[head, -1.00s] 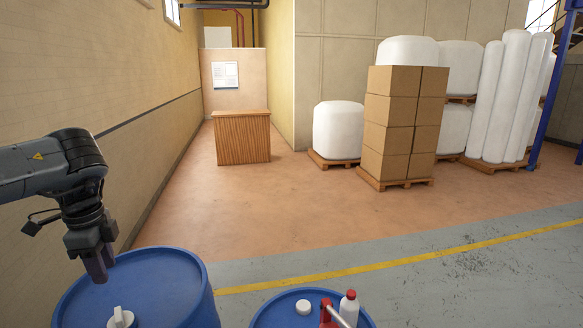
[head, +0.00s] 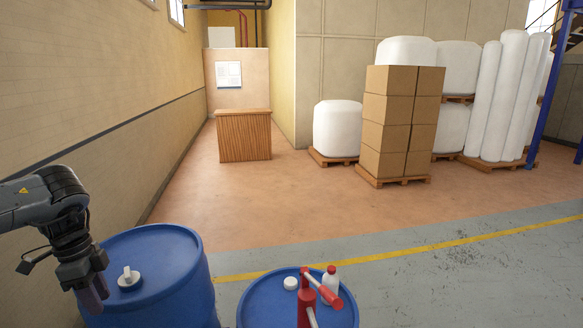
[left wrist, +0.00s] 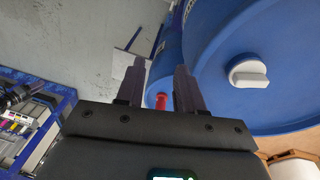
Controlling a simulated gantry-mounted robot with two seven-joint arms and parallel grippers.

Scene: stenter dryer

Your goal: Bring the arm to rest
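My left gripper (head: 94,293) hangs at the left of the head view, fingers down, beside the left edge of the left blue drum (head: 185,290). In the left wrist view its two fingers (left wrist: 158,85) stand apart with nothing gripped between them. A small red thing (left wrist: 160,101) shows in the gap, farther off. The left drum has a white cap (head: 129,277) on its lid; a white cap (left wrist: 248,73) on a blue drum also shows in the left wrist view. My right gripper is in neither view.
The right blue drum (head: 262,309) carries a white cap (head: 291,283), a red handled tool (head: 307,297) and a white bottle (head: 330,283) with a red cap. A wall (head: 90,90) runs along the left. Stacked cartons (head: 388,120) and a wooden counter (head: 244,136) stand farther back.

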